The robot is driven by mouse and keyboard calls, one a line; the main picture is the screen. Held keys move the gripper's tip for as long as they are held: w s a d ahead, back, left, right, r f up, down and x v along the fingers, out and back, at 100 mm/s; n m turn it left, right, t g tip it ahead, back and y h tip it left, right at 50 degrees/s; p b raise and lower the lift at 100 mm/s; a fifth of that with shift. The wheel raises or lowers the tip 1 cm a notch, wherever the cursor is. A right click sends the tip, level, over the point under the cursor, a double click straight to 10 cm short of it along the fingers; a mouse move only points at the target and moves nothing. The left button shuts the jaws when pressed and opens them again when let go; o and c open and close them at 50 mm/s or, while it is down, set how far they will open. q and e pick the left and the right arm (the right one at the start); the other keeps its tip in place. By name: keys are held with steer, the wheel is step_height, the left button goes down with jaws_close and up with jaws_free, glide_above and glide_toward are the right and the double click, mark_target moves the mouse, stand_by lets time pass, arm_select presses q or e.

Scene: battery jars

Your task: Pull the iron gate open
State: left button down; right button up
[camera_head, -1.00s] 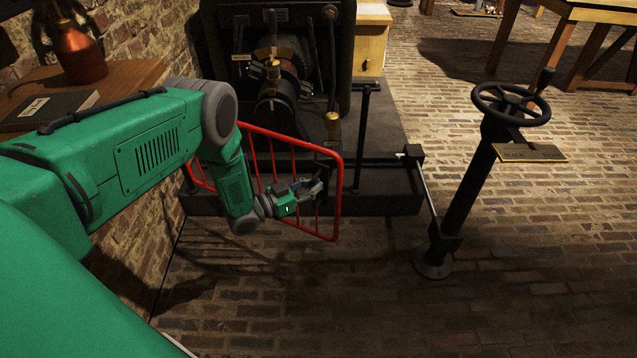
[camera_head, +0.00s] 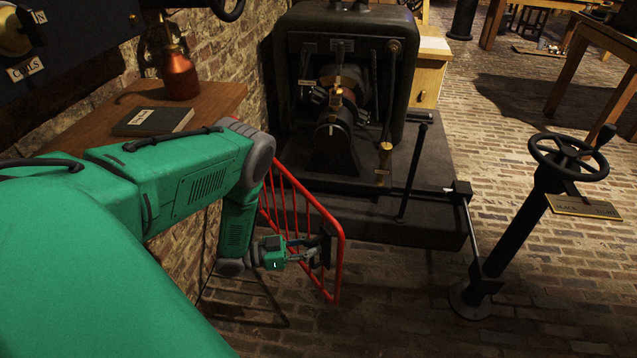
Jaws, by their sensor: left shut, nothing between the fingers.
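The iron gate (camera_head: 341,262) is a red barred frame standing in front of the dark machine plinth, angled out from it toward me. Its left part is hidden behind my green arm. My left gripper (camera_head: 318,250) is at the gate's bars near the free right end, beside a dark plate on the gate. Its fingers look closed with nothing held between them; whether they touch the gate cannot be told. My right gripper is not in view.
A dark machine (camera_head: 340,40) stands on a black plinth (camera_head: 425,225) behind the gate. A handwheel post (camera_head: 510,235) stands to the right. A wooden shelf (camera_head: 85,140) with a book and a copper bottle is at left. Brick floor in front is clear.

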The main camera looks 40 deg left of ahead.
arm_select(q)
steer(key=shift+a, duration=0.15)
steer(key=c, duration=1.6)
jaws_free()
steer(key=shift+f, duration=0.1)
step_height(320, 180, up, 10)
steer(key=shift+w+a+f, duration=0.1)
steer(key=shift+a, duration=0.05)
